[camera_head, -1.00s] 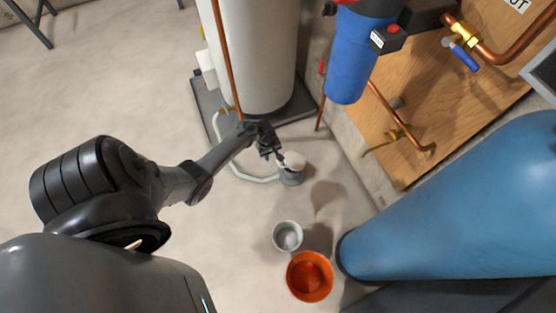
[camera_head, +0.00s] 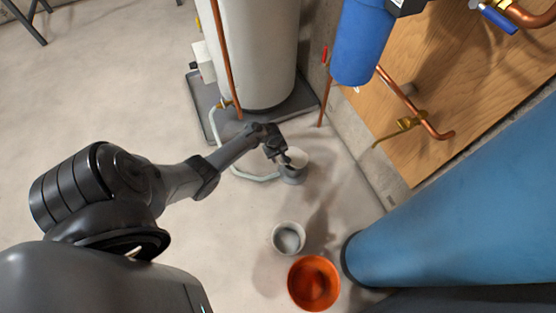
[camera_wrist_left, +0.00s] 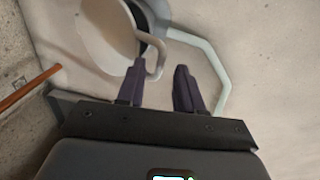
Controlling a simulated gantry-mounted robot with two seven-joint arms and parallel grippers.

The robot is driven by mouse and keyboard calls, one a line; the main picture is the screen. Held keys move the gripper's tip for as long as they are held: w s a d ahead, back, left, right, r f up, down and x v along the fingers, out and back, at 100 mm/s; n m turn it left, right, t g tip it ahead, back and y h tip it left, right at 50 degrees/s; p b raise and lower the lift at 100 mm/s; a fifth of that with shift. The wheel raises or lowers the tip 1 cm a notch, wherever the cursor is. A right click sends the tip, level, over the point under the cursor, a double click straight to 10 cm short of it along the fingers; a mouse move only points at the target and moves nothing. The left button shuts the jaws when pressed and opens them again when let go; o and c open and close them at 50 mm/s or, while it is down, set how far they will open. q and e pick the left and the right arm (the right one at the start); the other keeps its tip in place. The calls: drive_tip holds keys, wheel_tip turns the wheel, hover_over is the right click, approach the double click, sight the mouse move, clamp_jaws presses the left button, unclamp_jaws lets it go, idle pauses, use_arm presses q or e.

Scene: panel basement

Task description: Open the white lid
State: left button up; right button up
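The white lid (camera_head: 298,157) is on a small grey container (camera_head: 293,177) on the floor, near the front of the white tank. In the left wrist view the white lid (camera_wrist_left: 105,30) is at upper left, with a pale loop-shaped tab reaching toward my fingers. A dark gap shows between the lid and the grey container rim (camera_wrist_left: 154,14). My left gripper (camera_head: 286,160) is at the container's left side; its fingers (camera_wrist_left: 158,76) are apart, with the tab's end close to the left finger. Whether they touch cannot be told. My right gripper is not in view.
A grey bucket (camera_head: 289,238) and an orange bucket (camera_head: 314,284) stand nearer on the floor. A white tank (camera_head: 255,50) stands on a dark tray behind. A large blue tank (camera_head: 450,225) is at right. A pale hose (camera_head: 250,178) curves beside the container. The floor at left is clear.

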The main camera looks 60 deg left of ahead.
use_arm(q)
drive_tip(key=shift+w+f, duration=0.1)
drive_tip(key=shift+f, duration=0.35)
drive_tip(key=shift+c, duration=0.3)
clamp_jaws()
idle(1.0)
